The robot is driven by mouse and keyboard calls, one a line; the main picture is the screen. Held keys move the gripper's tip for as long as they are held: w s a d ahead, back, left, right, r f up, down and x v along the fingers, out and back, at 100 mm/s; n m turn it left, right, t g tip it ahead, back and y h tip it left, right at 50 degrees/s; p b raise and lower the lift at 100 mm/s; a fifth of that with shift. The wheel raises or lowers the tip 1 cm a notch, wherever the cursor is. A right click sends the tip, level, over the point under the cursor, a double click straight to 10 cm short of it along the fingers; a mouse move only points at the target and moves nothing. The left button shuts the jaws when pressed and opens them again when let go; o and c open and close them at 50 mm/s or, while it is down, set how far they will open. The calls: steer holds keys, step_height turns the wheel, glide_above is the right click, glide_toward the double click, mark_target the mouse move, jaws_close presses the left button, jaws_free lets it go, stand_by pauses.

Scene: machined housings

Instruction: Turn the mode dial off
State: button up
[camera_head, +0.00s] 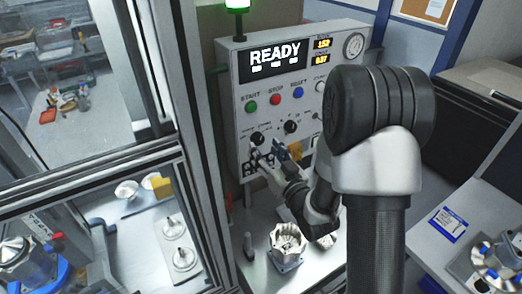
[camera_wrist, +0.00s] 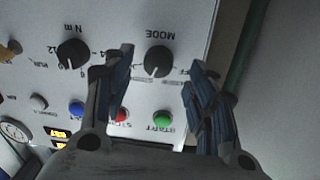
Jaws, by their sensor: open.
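The mode dial (camera_head: 257,138) is a round black knob on the light grey control panel (camera_head: 240,120), below the green START button. In the wrist view the panel appears upside down, and the mode dial (camera_wrist: 158,61) shows between my fingers under the word MODE. A pale mark shows on the knob, but I cannot tell which setting it points to. My gripper (camera_head: 265,155) is open, with its dark fingers apart just below the dial in the head view. I see no clear contact with the knob. One finger partly covers lettering near the dial.
A second black knob (camera_head: 291,127) is to the right of the mode dial. The green (camera_head: 251,106), red (camera_head: 275,99) and blue (camera_head: 298,92) buttons sit above. The display (camera_head: 275,57) reads READY. A metal housing (camera_head: 287,243) stands on the bench below.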

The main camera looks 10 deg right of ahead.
mark_target(259, 142)
steer(key=shift+x, duration=1.75)
steer(key=shift+r, duration=0.1)
steer(key=shift+c, duration=0.4)
steer(key=c, duration=1)
